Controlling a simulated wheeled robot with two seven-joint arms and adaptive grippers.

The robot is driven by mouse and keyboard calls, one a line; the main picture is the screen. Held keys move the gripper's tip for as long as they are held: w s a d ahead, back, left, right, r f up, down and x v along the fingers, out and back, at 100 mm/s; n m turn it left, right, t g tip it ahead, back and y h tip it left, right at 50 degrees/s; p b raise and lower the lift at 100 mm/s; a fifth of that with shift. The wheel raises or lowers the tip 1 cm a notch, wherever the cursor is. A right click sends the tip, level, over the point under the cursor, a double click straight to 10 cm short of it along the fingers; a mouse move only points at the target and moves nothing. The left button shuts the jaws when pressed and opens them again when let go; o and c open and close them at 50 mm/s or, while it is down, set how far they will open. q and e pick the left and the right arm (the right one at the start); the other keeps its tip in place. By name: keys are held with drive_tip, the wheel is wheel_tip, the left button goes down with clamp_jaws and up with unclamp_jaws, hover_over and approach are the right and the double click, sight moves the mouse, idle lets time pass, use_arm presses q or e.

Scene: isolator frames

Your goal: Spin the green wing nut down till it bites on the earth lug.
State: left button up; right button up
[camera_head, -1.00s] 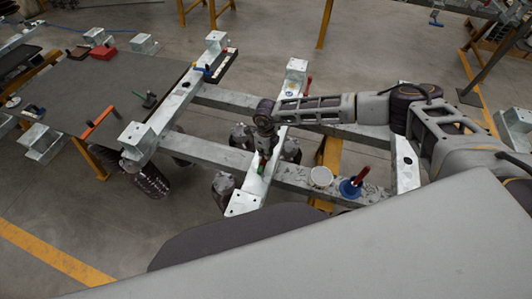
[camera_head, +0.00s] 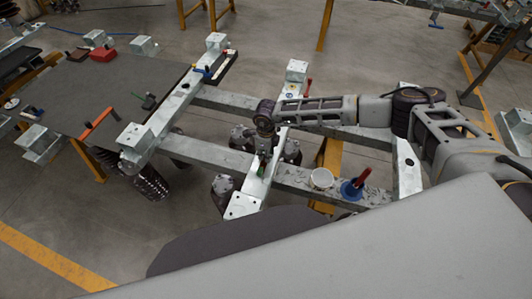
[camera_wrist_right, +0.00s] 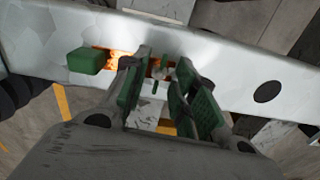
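My right gripper (camera_head: 265,143) points down over the middle galvanised crossbar (camera_head: 250,192). In the right wrist view its two green-padded fingers (camera_wrist_right: 163,88) stand apart, with a gap between them. A small green piece, seemingly the wing nut (camera_wrist_right: 158,70), shows in that gap; I cannot tell whether either finger touches it. Orange copper-coloured metal, seemingly the earth lug (camera_wrist_right: 112,58), lies on the bar behind the fingers and is partly hidden by them. A green block (camera_wrist_right: 90,60) sits at its left end. My left gripper is not in view.
A dark table (camera_head: 105,85) with an orange-handled tool (camera_head: 100,122) is at the left. Dark cylindrical mounts (camera_head: 222,187) sit under the frame.

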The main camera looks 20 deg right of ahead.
drive_tip(key=shift+o, duration=0.5)
wheel_tip(320, 180, up, 12)
idle(0.6)
idle(0.6)
